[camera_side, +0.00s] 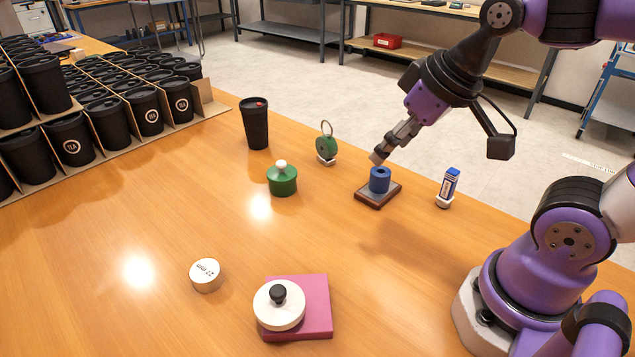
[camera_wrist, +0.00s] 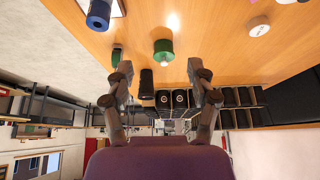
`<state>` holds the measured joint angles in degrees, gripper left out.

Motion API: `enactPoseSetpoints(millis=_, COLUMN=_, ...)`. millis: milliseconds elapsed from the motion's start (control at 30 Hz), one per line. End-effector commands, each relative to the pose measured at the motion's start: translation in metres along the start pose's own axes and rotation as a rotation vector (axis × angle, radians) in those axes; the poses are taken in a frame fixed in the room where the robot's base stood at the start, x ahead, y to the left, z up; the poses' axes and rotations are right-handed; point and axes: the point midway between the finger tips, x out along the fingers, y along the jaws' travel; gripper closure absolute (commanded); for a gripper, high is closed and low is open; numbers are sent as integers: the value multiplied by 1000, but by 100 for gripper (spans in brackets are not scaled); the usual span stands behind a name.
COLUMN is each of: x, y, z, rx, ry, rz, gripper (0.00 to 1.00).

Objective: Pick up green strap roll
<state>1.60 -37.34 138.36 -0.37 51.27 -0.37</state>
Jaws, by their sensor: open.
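The green strap roll (camera_side: 326,150) stands upright in a small white holder on the table, with a pale loop of strap above it. In the wrist view the green strap roll (camera_wrist: 116,56) shows as a narrow green shape beside the left finger. My gripper (camera_side: 378,156) hangs to the right of the roll in the side view, close above a blue cylinder (camera_side: 380,180) on a brown base. In the wrist view my gripper (camera_wrist: 159,68) has its fingers spread, with nothing held between them.
A green pot (camera_side: 282,182) with a white knob and a black tumbler (camera_side: 256,124) stand near the roll. A blue-and-white item (camera_side: 448,187) is at right. A white disc (camera_side: 206,275) and a pink block (camera_side: 318,306) are in front. Black cups in cardboard (camera_side: 72,140) fill the left.

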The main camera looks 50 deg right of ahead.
Motion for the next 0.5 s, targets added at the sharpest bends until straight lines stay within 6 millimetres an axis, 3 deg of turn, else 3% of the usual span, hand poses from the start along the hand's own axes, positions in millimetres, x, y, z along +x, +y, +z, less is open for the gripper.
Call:
enactPoseSetpoints(millis=167, x=20, y=26, z=-64, rx=56, ry=-35, rz=30, gripper=34)
enactPoseSetpoints(millis=300, x=56, y=61, z=-112, rx=103, ry=-62, rz=53, gripper=34)
enactPoseSetpoints(millis=500, x=112, y=109, z=-147, rx=155, ry=-84, rz=73, gripper=34)
